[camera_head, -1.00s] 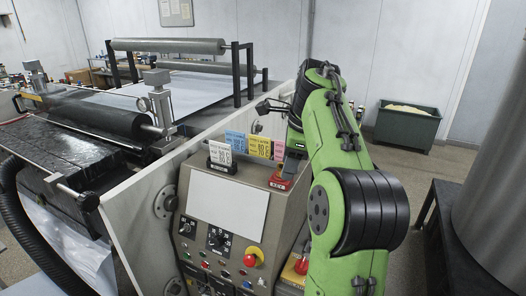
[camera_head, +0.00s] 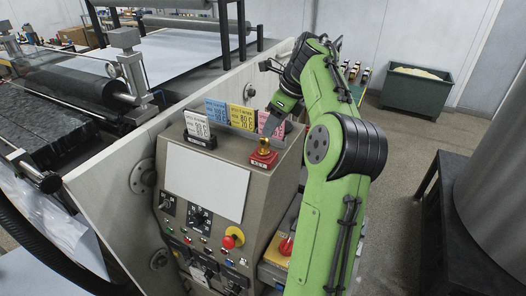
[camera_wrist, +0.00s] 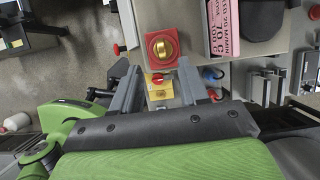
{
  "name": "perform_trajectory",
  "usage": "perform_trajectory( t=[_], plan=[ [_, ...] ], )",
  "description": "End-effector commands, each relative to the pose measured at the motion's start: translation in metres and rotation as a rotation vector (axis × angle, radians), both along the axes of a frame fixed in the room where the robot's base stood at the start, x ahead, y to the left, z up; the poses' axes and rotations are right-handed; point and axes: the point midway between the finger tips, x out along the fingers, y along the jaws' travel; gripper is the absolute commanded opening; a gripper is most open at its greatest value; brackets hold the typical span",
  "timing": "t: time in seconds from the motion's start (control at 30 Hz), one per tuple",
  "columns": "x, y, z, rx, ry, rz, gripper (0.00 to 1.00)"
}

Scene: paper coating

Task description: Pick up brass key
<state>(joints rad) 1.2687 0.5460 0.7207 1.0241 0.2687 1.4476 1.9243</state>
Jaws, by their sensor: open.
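The brass key (camera_head: 264,145) stands on a red base (camera_head: 263,160) on top of the control box, near its right edge. In the wrist view the key (camera_wrist: 163,47) is a rounded brass piece on the square red base (camera_wrist: 150,38). My gripper (camera_head: 272,117) is above and close to the key, reaching down from the upper right. In the wrist view its two grey fingers (camera_wrist: 160,68) are spread apart and empty, and the key shows between and just beyond their tips.
White, blue, yellow and pink cards stand behind the key; the pink card (camera_head: 271,123) is closest. A red emergency button (camera_head: 233,237) and knobs are on the box front. A slanted grey panel (camera_head: 120,165) and rollers are left. A green bin (camera_head: 416,88) stands back right.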

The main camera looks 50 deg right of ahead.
Motion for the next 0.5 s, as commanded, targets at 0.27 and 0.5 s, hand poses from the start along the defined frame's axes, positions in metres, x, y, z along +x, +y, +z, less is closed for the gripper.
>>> perform_trajectory(
  t=[0.27, 0.5],
  plan=[
    [0.016, 0.005, -0.038, 0.001, 0.002, 0.003, 0.44],
    [0.031, 0.008, -0.07, -0.001, 0.001, 0.002, 0.44]
  ],
)
